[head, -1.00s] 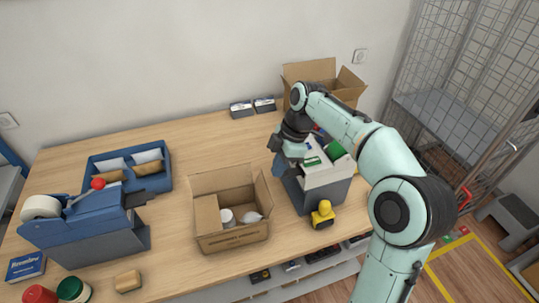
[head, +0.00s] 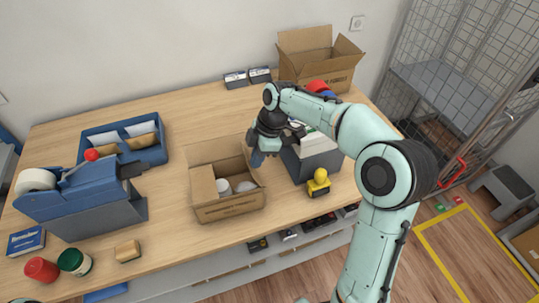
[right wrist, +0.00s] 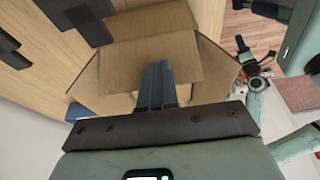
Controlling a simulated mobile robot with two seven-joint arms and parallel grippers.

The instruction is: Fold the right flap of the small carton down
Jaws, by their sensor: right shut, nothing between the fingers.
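The small carton (head: 228,207) stands open on the counter in the head view, with white round items (head: 232,186) inside. My right gripper (head: 257,159) is shut and empty, fingers pointing down at the carton's right rim. It hides most of the right flap, so I cannot tell the flap's angle or whether the fingers touch it. In the right wrist view, the shut blue fingers (right wrist: 157,85) lie in front of brown cardboard (right wrist: 150,58); which panel this is I cannot tell.
A grey bin (head: 318,165) and a yellow-topped tool (head: 318,184) stand right of the carton. A large open carton (head: 318,68) is at the back. A blue tray (head: 92,152) and a tape dispenser (head: 85,205) are at the left. The counter behind the small carton is clear.

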